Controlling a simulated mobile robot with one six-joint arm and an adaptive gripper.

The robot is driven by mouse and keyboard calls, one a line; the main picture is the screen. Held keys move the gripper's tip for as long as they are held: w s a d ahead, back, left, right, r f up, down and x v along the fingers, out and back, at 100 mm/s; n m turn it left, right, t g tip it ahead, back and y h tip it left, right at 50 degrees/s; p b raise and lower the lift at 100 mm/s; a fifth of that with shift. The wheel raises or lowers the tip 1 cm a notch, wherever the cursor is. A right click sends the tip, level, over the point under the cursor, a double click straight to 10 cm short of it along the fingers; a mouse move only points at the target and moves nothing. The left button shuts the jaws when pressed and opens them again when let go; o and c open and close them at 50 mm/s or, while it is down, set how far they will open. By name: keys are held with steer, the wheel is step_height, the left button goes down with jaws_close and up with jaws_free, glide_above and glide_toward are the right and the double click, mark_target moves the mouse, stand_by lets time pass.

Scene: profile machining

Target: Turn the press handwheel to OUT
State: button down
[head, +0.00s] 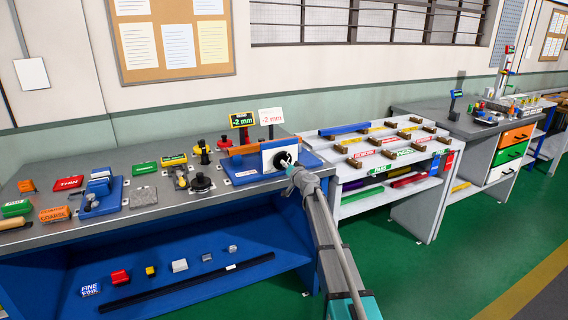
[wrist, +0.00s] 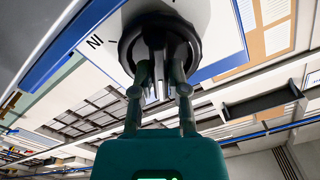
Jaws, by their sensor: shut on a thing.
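The press handwheel (head: 281,157) is black and sits on the white front plate (head: 268,150) of the blue press on the grey bench. In the wrist view the dark round handwheel (wrist: 138,25) is at the top, in front of the white plate (wrist: 208,18). An IN mark (wrist: 95,41) shows on the plate, to the left of the wheel. No OUT mark is visible. My gripper (head: 289,164) reaches the wheel from the front; in the wrist view its two fingers (wrist: 161,66) are closed on the wheel's middle part. The fingertips are partly hidden in shadow.
A display reading -2 mm (head: 242,120) and a white -2 mm card (head: 271,116) stand behind the press. An orange bar (head: 250,147) runs along it. A white rack (head: 345,140) with coloured profiles is to the right.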

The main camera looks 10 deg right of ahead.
stand_by(0.4)
steer(key=shift+n, duration=2.3)
steer(key=shift+n, duration=2.3)
steer(key=shift+n, duration=2.6)
